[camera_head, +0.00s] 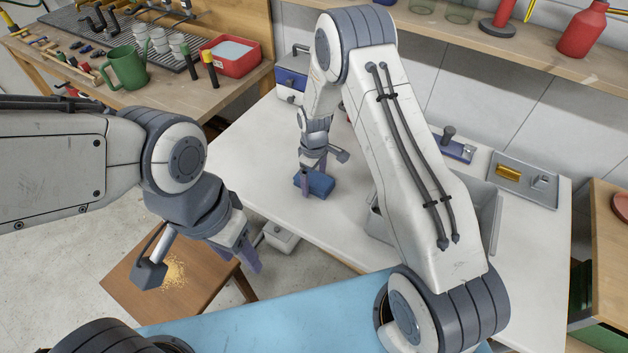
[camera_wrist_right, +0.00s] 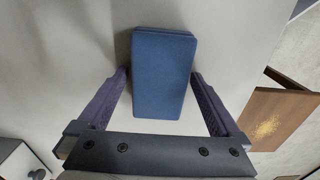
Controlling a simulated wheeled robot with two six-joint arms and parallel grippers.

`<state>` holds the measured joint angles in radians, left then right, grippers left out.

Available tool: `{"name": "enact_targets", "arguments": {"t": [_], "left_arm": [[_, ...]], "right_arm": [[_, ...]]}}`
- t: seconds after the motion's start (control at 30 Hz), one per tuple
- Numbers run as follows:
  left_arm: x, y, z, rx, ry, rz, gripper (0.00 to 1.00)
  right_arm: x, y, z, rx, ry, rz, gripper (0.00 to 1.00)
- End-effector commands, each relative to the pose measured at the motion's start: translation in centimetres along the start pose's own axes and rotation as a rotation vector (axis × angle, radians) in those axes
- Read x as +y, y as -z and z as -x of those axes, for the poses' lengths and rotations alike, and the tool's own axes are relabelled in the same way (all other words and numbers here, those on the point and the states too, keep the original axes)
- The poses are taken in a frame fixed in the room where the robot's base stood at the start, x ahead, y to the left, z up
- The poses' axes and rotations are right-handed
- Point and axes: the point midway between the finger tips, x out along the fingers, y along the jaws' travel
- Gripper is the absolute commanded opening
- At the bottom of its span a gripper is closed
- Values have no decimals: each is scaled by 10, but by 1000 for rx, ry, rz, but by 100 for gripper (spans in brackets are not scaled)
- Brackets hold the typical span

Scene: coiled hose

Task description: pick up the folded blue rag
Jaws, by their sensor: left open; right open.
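The folded blue rag (camera_head: 319,183) lies on the white table (camera_head: 255,165) in the head view. It looks like a thick blue block. My right gripper (camera_head: 314,178) is open right at the rag, with its arm reaching over the table. In the right wrist view the rag (camera_wrist_right: 162,75) lies between and ahead of the two purple fingers (camera_wrist_right: 160,98), with a gap on each side. My left gripper (camera_head: 205,268) is open and empty, above the floor and a small brown wooden table, away from the rag.
A grey bin (camera_head: 490,215) stands on the white table, partly behind my right arm. A blue-and-white box (camera_head: 291,82) stands at the table's back left. A metal tray (camera_head: 525,178) lies at the right. The wooden table (camera_head: 125,272) bears yellowish shavings.

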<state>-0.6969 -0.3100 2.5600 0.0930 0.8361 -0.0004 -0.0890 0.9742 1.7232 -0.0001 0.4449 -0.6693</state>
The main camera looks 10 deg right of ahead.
Motion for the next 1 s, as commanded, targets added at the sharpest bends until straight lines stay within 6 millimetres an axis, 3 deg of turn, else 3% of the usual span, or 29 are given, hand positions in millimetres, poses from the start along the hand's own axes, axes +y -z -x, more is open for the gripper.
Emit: {"name": "enact_targets", "arguments": {"t": [0.17,0.3,0.37,0.67,1.0], "left_arm": [[0,0,0,0,0,0,50],[0,0,0,0,0,0,50],[0,0,0,0,0,0,50],[0,0,-1,0,0,0,50],[-1,-1,-10,0,0,0,50]], "right_arm": [[0,0,0,1,-1,0,100],[0,0,0,1,-1,0,46],[0,0,0,1,0,0,25],[1,1,6,3,-2,0,25],[1,2,68,5,-4,0,25]]}}
